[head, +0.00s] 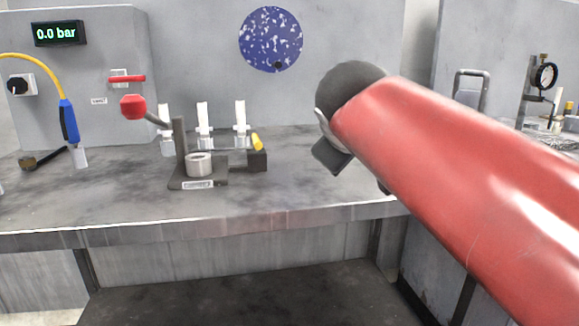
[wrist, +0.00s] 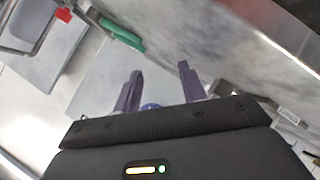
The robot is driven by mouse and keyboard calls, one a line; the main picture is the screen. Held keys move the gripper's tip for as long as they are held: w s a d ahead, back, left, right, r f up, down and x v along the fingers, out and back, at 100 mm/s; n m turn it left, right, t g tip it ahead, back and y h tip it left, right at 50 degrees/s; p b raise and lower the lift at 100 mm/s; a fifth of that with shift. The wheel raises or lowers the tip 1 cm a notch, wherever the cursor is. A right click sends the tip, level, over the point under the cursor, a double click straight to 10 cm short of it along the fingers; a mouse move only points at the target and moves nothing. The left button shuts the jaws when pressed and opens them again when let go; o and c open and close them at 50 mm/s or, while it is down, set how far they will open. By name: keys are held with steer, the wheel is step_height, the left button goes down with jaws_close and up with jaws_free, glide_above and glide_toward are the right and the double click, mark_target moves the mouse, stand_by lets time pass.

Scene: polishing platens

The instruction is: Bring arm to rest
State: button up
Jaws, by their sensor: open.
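My gripper (wrist: 160,85) shows in the wrist view, with two purple fingers spread apart and nothing between them. In the head view my red arm reaches in from the lower right across the right side of the bench. Its dark rounded joint is in front of the back wall, right of the blue speckled disc. The gripper fingers cannot be made out in the head view, where the arm hides most of that end. In the wrist view a grey surface lies behind the fingers, and they appear to touch nothing.
The steel bench (head: 110,210) carries a lever press (head: 198,183) with a red knob, and white upright pieces (head: 203,118) behind it. A blue-handled tool (head: 69,122) hangs from a yellow hose. A gauge (head: 544,76) stands at right. A green handle (wrist: 122,35) shows in the wrist view.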

steer(key=s+d+f+m+g+y, duration=0.1)
steer(key=s+d+f+m+g, duration=0.1)
steer(key=s+f, duration=0.8)
steer(key=s+d+f+m+g+y, duration=0.1)
steer(key=s+d+f+m+g, duration=0.2)
steer(key=s+f+m, duration=0.3)
steer(key=s+f+g, duration=0.1)
steer(key=s+f, duration=0.4)
steer(key=f, duration=0.7)
steer(key=shift+d, duration=0.25)
